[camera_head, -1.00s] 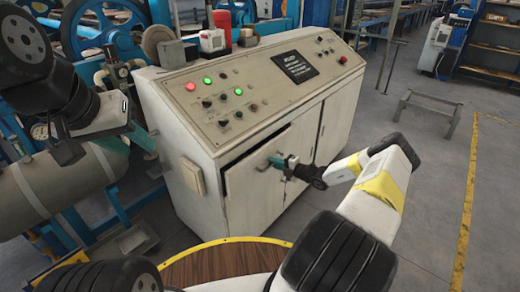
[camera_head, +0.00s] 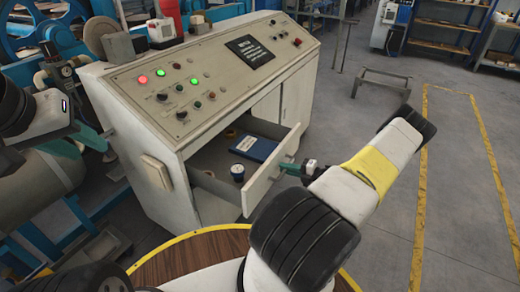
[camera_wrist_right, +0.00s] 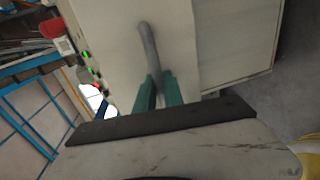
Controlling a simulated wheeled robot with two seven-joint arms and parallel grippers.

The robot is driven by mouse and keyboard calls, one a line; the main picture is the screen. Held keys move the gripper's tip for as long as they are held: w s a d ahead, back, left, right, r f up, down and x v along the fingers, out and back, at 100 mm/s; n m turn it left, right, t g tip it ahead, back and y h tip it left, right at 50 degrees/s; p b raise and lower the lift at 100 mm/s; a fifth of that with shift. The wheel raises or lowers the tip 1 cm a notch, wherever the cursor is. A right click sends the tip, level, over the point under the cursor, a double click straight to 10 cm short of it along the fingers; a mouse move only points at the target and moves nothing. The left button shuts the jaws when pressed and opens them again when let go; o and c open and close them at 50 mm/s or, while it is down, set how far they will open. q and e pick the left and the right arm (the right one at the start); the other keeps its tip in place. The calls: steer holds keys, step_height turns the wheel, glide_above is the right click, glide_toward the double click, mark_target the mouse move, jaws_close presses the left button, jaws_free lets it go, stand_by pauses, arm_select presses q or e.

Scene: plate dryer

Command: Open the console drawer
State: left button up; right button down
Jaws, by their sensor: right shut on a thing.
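The beige console (camera_head: 210,80) stands at the centre of the head view. Its drawer (camera_head: 272,180) is pulled well out, and its inside shows a blue book (camera_head: 253,147) and a small round white-and-blue object (camera_head: 237,173). My right gripper (camera_head: 284,169) is at the drawer front. In the right wrist view its green fingers (camera_wrist_right: 158,92) are shut on the grey bar handle (camera_wrist_right: 150,45) of the drawer. My left gripper (camera_head: 102,142) is at the left, beside the console and away from the drawer; its jaws are too unclear to read.
A grey metal stand (camera_head: 382,80) is on the floor behind right. Yellow floor lines (camera_head: 420,200) run at the right, with open floor around them. A round wooden surface (camera_head: 190,255) lies in front.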

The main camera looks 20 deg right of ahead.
steer(key=shift+v, duration=0.9)
steer(key=shift+f, duration=0.25)
steer(key=c, duration=1.5)
jaws_free()
steer(key=shift+o, duration=0.2)
steer(key=v, duration=0.8)
